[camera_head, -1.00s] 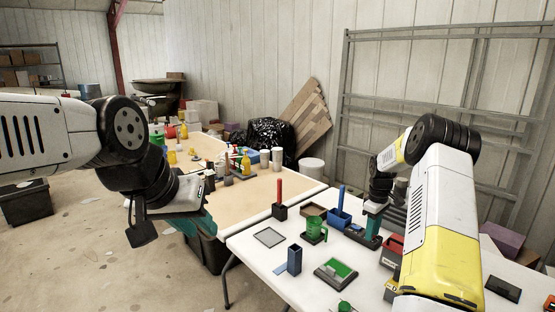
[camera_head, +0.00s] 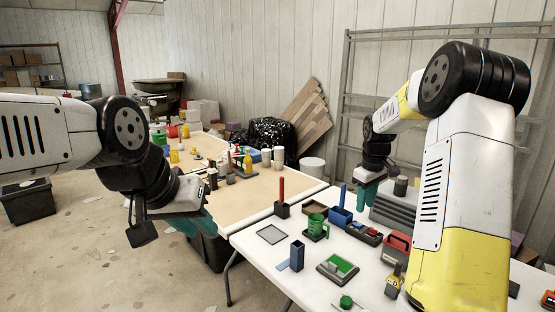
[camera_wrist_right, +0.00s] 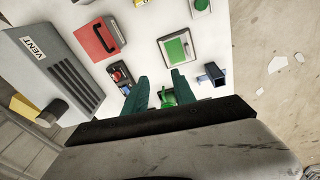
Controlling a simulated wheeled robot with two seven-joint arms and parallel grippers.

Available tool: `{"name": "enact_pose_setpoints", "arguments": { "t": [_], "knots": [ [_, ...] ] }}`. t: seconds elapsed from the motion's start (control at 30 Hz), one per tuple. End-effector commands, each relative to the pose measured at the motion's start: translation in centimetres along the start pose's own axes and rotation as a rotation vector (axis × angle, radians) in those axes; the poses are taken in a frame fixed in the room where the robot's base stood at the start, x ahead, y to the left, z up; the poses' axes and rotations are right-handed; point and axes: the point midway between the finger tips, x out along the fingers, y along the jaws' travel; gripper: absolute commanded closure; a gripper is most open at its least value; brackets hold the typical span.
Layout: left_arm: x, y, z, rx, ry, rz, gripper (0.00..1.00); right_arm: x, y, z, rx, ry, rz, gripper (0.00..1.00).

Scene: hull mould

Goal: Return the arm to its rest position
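My right gripper (camera_head: 367,198) is raised above the far right part of the white table, with teal fingers pointing down. In the right wrist view the two fingers (camera_wrist_right: 161,90) stand apart with nothing held between them; the green mug (camera_wrist_right: 168,99) shows beyond them on the table. My right arm (camera_head: 470,150) is bent high at the right side of the head view. My left gripper (camera_head: 192,220) hangs left of the tables, teal fingers pointing down to the right. No object is visible in it, but its finger gap cannot be made out.
On the white table (camera_head: 262,265) stand the green mug (camera_head: 316,227), a blue holder (camera_head: 341,216), a red toolbox (camera_head: 397,246), a green-topped pad (camera_head: 338,267) and a blue square cup (camera_head: 297,256). A grey VENT box (camera_wrist_right: 62,80) lies close to my right gripper. A metal rack (camera_head: 347,100) stands behind.

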Motion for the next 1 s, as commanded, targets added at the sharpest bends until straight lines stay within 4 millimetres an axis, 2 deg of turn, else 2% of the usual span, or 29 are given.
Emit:
{"name": "enact_pose_setpoints", "arguments": {
  "t": [0.03,0.2,0.3,0.43,0.57,0.7,0.83,1.0],
  "knots": [
    [0.0,0.0,0.0,0.000,0.000,0.000,0.72,-2.6,-1.4,0.2,0.021,0.024,0.016,0.68],
    [0.0,0.0,0.0,0.000,0.000,0.000,0.72,-9.3,-6.9,2.4,0.127,0.105,0.043,0.68],
    [0.0,0.0,0.0,0.000,0.000,0.000,0.72,-12.4,-10.3,4.3,0.193,0.159,0.049,0.68],
    [0.0,0.0,0.0,0.000,0.000,0.000,0.72,-15.4,-14.8,7.2,0.281,0.233,0.043,0.68],
    [0.0,0.0,0.0,0.000,0.000,0.000,0.72,-17.2,-19.2,10.4,0.370,0.312,0.021,0.68],
    [0.0,0.0,0.0,0.000,0.000,0.000,0.72,-17.8,-23.2,13.6,0.454,0.384,-0.016,0.68],
    [0.0,0.0,0.0,0.000,0.000,0.000,0.72,-17.6,-25.6,15.6,0.509,0.431,-0.048,0.68],
    [0.0,0.0,0.0,0.000,0.000,0.000,0.72,-17.2,-26.8,16.6,0.540,0.454,-0.068,0.68]
  ]
}}
